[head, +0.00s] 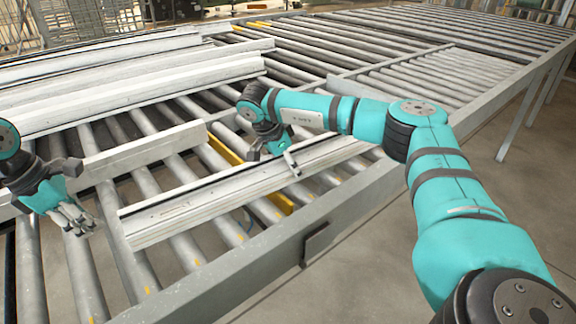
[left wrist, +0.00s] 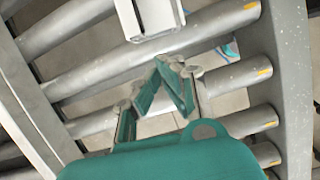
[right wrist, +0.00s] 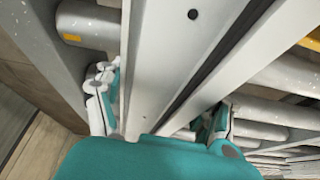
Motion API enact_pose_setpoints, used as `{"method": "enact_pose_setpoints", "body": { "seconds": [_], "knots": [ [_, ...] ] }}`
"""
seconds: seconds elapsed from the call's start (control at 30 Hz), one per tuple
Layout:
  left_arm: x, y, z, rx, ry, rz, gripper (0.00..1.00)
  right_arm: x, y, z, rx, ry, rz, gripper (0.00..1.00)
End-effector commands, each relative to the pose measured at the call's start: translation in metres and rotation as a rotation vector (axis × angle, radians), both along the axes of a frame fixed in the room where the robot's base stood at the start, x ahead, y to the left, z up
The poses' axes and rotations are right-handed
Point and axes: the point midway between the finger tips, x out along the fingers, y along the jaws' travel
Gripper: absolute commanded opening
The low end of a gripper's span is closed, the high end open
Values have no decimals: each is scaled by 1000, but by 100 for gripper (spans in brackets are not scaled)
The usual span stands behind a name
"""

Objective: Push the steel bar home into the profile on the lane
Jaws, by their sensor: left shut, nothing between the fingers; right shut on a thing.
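The pale profile (head: 215,200) lies slantwise across the rollers of the lane. A long dark slot runs along it, and a small round hole shows on its face in the right wrist view (right wrist: 170,55). My right gripper (head: 273,160) is shut on the profile, with one finger on each side of it. My left gripper (head: 75,218) is shut and empty, left of the profile's near-left end and apart from it. That end shows at the top of the left wrist view (left wrist: 158,18), beyond the closed fingertips (left wrist: 165,72). I cannot pick out a separate steel bar.
More long pale profiles (head: 150,85) lie at the back left. A grey guide rail (head: 145,155) stands behind the lane's profile. The lane's front side rail (head: 265,255) runs close in front. Bare rollers (head: 80,265) lie around my left gripper.

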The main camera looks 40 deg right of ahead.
Motion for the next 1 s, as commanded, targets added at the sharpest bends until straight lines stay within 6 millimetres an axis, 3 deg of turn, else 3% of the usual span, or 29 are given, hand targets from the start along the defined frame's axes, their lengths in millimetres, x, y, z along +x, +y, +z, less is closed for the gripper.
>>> {"method": "enact_pose_setpoints", "body": {
  "seconds": [0.4, 0.77, 0.8, 1.0],
  "knots": [
    [1, 10, 40, 1, -2, 1, 0, -1, 1, -3, 2, 6, 3, 11],
    [1, 12, 46, 1, 0, 0, 0, -1, 1, -3, 2, 6, 3, 11],
    [1, 12, 46, 1, 0, 0, 0, -1, 1, -3, 1, 7, 3, 72],
    [1, 12, 46, 1, 0, 0, 0, -1, 1, -2, 0, 4, 2, 99]
  ]
}}
